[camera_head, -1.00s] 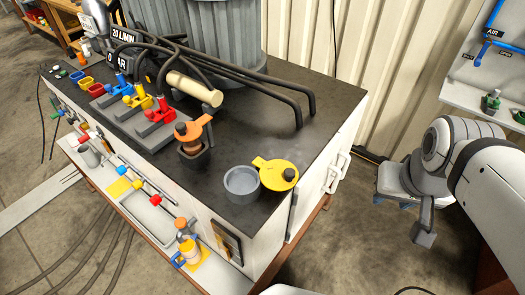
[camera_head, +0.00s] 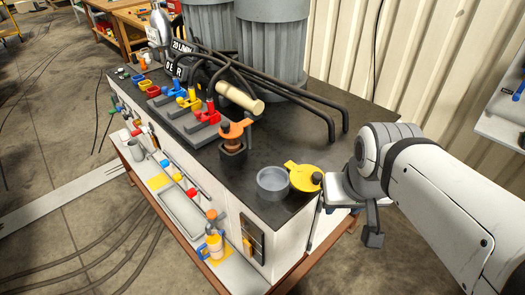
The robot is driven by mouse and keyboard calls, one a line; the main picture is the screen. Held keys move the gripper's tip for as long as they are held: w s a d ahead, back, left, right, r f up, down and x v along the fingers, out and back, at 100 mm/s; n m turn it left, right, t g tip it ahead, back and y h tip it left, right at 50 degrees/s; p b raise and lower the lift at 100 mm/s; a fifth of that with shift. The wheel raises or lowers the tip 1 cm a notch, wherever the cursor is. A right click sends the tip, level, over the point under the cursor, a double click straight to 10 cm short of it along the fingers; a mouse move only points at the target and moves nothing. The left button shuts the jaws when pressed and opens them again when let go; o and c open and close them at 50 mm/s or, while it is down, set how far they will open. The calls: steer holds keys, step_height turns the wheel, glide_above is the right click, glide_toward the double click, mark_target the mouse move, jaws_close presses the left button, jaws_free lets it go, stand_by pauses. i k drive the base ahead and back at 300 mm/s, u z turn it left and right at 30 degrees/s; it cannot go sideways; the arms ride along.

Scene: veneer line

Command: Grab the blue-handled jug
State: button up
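The blue-handled jug (camera_head: 215,247) stands on the lower front ledge of the bench, toward its near end. It is small and yellow-orange, with its blue handle on the left side. An orange-topped fitting sits right above it and partly covers its top. The white end of my arm (camera_head: 343,190) is at the right, by the bench's near right corner, well to the right of the jug and apart from it.
On the dark bench top (camera_head: 290,135) are a grey cup (camera_head: 272,184), a yellow lid (camera_head: 304,178), an orange-handled clamp (camera_head: 236,132), coloured valves and black hoses. A white tray (camera_head: 181,215) lies left of the jug. The floor in front is clear except for cables.

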mark_target(214, 244)
steer(key=u, duration=1.1)
steer(key=k, duration=0.95)
steer(key=z, duration=0.7)
steer(key=i, duration=1.05)
steer(key=u, duration=0.05)
